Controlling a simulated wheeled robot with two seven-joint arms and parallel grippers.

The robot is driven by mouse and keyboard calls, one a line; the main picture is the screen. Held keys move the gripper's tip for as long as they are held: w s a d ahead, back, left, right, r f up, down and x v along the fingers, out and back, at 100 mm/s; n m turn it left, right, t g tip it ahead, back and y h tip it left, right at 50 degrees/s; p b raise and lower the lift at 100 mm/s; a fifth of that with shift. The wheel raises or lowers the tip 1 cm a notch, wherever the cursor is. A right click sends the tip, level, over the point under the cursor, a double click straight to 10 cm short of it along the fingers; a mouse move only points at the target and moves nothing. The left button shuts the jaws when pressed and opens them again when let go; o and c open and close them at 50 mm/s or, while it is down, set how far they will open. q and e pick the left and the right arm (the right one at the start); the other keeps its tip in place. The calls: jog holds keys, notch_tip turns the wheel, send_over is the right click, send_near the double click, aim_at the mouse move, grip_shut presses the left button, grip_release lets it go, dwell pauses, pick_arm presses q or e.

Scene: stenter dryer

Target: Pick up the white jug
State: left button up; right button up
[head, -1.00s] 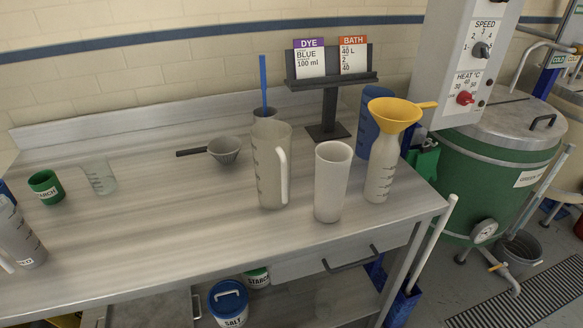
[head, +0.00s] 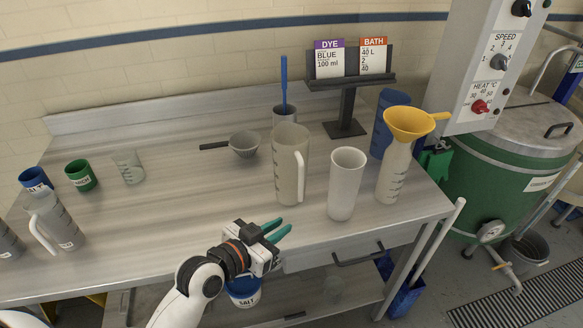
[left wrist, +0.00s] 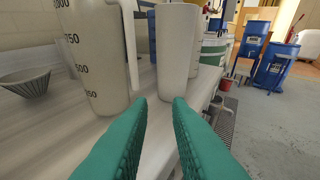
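A whitish measuring jug with a handle on its right (head: 288,168) stands upright on the metal bench. Its graduated side and handle also show in the left wrist view (left wrist: 95,60). A plain white handleless beaker (head: 345,185) stands just right of it, also seen in the left wrist view (left wrist: 176,50). My left gripper (head: 284,229) is open and empty at the bench's front edge, in front of the jug and apart from it. Its teal fingers (left wrist: 160,103) point toward the gap between jug and beaker. My right gripper is not in view.
A yellow funnel (head: 408,122) sits in a bottle right of the beaker. A grey strainer (head: 243,144) lies left of the jug. Another handled jug (head: 55,220) stands at the left. The bench's middle left (head: 150,215) is clear. A card stand (head: 346,110) is behind.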

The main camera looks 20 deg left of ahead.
aim_at(300, 172)
pick_arm(q)
jog(key=w+r+t, duration=0.1)
jog(key=w+r, duration=0.1)
jog(key=w, duration=0.1)
jog(key=w+r+t+p, duration=0.1)
jog(key=w, duration=0.2)
jog(key=w+r+t+p, duration=0.1)
jog(key=w+r, duration=0.1)
jog(key=w, duration=0.1)
jog(key=shift+w+a+r+n, duration=0.15)
jog(key=shift+w+r+n, duration=0.05)
jog(key=shift+r+n, duration=0.1)
jog(key=x, duration=0.2)
jog(key=p+x, duration=0.1)
jog(key=x, duration=0.1)
jog(key=f+x, duration=0.1)
jog(key=x, duration=0.1)
jog(key=shift+a+r+p, duration=0.1)
jog(key=shift+p, duration=0.25)
jog(key=shift+s, duration=0.1)
jog(key=shift+c, duration=0.4)
grip_shut()
